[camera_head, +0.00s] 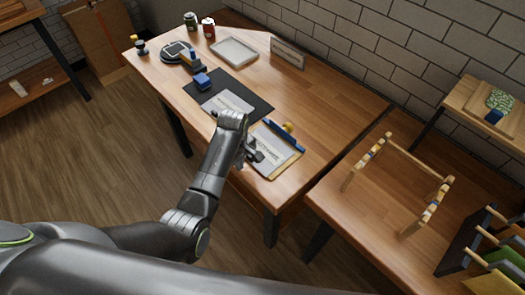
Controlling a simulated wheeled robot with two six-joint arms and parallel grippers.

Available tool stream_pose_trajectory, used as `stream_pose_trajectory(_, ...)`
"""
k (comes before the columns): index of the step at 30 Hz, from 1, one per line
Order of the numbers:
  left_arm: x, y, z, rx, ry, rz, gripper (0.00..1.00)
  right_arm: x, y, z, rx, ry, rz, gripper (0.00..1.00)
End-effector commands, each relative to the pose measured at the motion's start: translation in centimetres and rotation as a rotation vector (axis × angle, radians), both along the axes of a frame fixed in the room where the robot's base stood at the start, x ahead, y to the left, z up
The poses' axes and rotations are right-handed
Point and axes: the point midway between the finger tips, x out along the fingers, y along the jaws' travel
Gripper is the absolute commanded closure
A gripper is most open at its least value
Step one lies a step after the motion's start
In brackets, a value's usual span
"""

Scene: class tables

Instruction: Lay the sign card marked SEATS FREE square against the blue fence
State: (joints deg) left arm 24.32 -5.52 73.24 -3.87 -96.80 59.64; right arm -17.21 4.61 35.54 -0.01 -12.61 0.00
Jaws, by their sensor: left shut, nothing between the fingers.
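A blue fence (284,136) runs along the far right edge of a light board (287,165) near the front end of the table. A pale printed card (273,152) lies on the board, partly hidden by my gripper. Another pale card (228,104) lies on a dark mat (252,104) farther left. The lettering on both is too small to read, so I cannot tell which says SEATS FREE. My left gripper (256,157) is shut and empty, low over the near left part of the board. My right gripper is out of view.
A blue block (202,81), a round dark device (177,52), a white tray (235,51), two cans (208,28) and a standing sign (288,52) are farther back. A wooden rack (408,171) stands on the right table. The wood right of the mat is clear.

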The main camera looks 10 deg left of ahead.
Motion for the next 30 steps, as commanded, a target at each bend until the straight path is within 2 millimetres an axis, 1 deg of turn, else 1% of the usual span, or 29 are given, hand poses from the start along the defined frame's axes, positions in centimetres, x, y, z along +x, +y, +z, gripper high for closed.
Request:
stream_pose_trajectory(10,0.1,-0.1,0.0,0.0,0.0,0.0,1.0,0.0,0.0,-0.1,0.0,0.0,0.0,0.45)
stream_pose_trajectory(30,1.8,-1.4,0.0,-0.001,-0.001,-0.001,1.0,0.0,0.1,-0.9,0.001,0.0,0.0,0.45)
